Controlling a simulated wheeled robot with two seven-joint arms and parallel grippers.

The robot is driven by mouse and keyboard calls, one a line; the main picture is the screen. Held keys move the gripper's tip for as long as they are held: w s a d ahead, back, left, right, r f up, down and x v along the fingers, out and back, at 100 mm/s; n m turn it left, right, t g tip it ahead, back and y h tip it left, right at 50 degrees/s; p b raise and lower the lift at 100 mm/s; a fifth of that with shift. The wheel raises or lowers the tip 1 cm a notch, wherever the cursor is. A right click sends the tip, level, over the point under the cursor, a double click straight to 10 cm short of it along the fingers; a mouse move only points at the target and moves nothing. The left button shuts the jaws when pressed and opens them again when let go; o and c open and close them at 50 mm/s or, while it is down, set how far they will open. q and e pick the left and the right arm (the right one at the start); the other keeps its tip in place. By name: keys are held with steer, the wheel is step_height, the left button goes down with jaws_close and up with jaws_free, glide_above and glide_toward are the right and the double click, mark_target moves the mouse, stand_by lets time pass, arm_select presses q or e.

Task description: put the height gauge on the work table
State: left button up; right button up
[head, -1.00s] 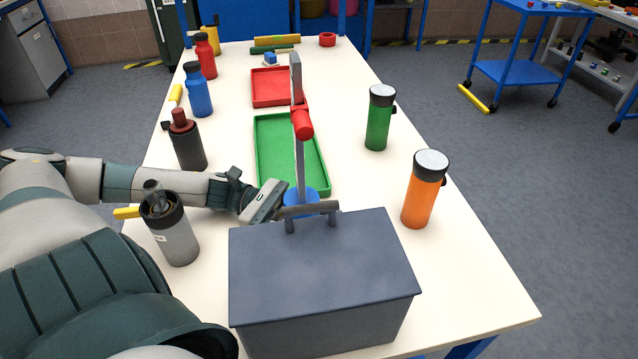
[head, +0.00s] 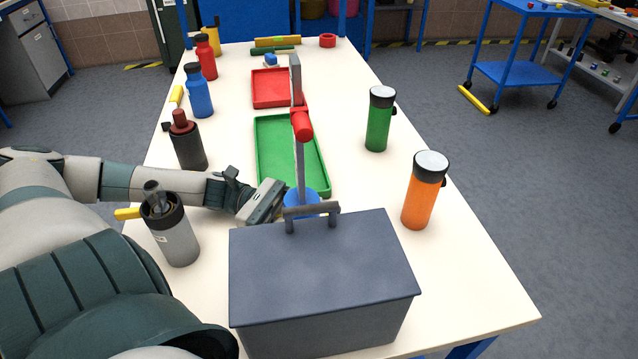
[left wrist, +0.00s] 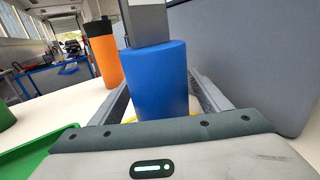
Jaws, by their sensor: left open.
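The height gauge (head: 301,170) stands upright on the work table (head: 350,190), with a blue round base, a tall grey column and a red slider (head: 302,125) partway up. Its base is partly hidden behind the toolbox handle in the head view. My left gripper (head: 284,206) is low at the left of the base. In the left wrist view my left gripper (left wrist: 163,98) is open, with the blue base (left wrist: 160,75) between its two fingers. I cannot tell whether either finger touches it. My right gripper is in neither view.
A dark grey toolbox (head: 320,265) stands just in front of the gauge. Green (head: 262,150) and red (head: 268,88) trays lie behind it. An orange bottle (head: 425,190) and green bottle (head: 379,120) stand right; a grey bottle (head: 172,235) stands near my left arm.

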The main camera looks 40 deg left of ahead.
arm_select(q)
steer(key=p+v, duration=0.2)
steer(key=v, duration=0.8)
steer(key=shift+a+r, duration=0.1)
steer(key=shift+s+a, duration=0.15)
steer(key=shift+a, duration=0.3)
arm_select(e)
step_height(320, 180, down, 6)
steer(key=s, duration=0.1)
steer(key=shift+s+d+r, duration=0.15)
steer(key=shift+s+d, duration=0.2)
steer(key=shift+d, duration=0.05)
arm_select(q)
steer(key=shift+r, duration=0.1)
